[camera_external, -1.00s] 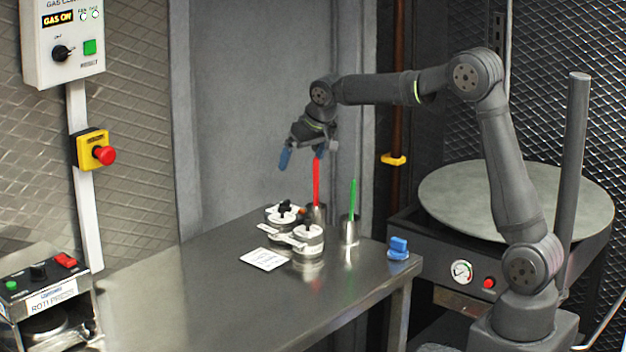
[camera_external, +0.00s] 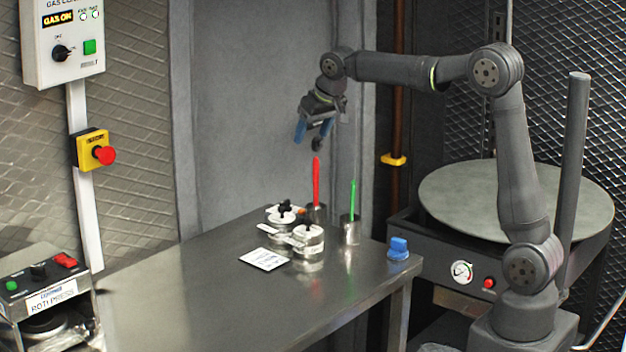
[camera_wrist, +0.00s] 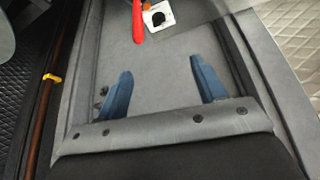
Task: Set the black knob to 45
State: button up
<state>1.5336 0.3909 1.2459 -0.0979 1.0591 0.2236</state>
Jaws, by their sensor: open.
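A black knob (camera_external: 61,53) sits on the white gas control box (camera_external: 70,20) on the left wall, beside a green button. Another black knob (camera_external: 39,271) is on top of the roti press (camera_external: 48,300) at the lower left, between a green button and a red switch. Which knob is meant cannot be told, and any scale marks are too small to read. My gripper (camera_external: 312,132) is open and empty, high above the back of the steel table, far right of both knobs. Its blue fingers (camera_wrist: 161,65) are apart in the wrist view, with nothing between them.
Below my gripper on the steel table (camera_external: 200,300) stand a red stick (camera_external: 316,182), a green stick (camera_external: 352,198) and lidded canisters (camera_external: 308,245). A white card (camera_external: 264,259) lies beside them. A red emergency button (camera_external: 104,155) is on the wall. The table's left part is clear.

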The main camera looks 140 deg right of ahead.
jog(key=c, duration=0.6)
jog(key=shift+o, duration=0.2)
jog(key=n+y, duration=0.5)
jog(key=n, duration=1.5)
send_over(285, 201)
notch_tip(285, 201, down, 4)
jog(key=shift+t, duration=0.4)
notch_tip(285, 201, down, 17)
grip_shut()
